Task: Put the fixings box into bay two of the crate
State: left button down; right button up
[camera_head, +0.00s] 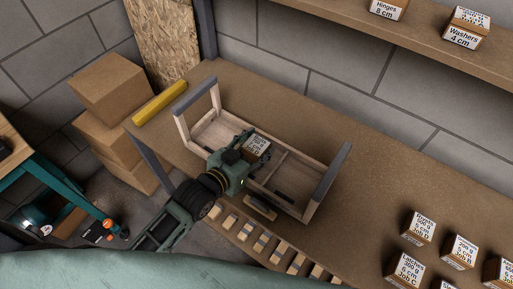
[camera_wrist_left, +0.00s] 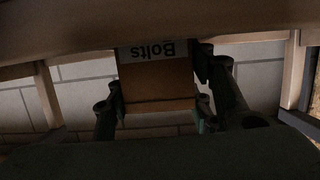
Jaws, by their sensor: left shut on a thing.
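The fixings box is a small brown carton (camera_head: 257,147) with a white printed label; in the left wrist view the label of this box (camera_wrist_left: 157,80) reads "Bolts", upside down. My left gripper (camera_head: 241,150) is shut on it, with fingers on both sides in the left wrist view. The wooden crate (camera_head: 318,208) stands on the bench, with dark grey bars on its raised ends and dividers between bays. The held box is over the crate's middle part; my gripper hides part of it, and I cannot tell its height or which bay lies under it. My right gripper is not in view.
Several labelled cartons (camera_head: 418,228) stand at the bench's right front. A shelf above holds a hinges box (camera_head: 388,9) and a washers box (camera_head: 467,28). A yellow bar (camera_head: 159,103) lies at the bench's left end.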

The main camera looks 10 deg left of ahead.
pick_arm(q)
jog(key=shift+f, duration=0.3)
jog(key=c, duration=1.3)
grip_release()
jog(key=shift+f, duration=0.3)
jog(key=o, duration=0.5)
jog(key=shift+c, duration=0.2)
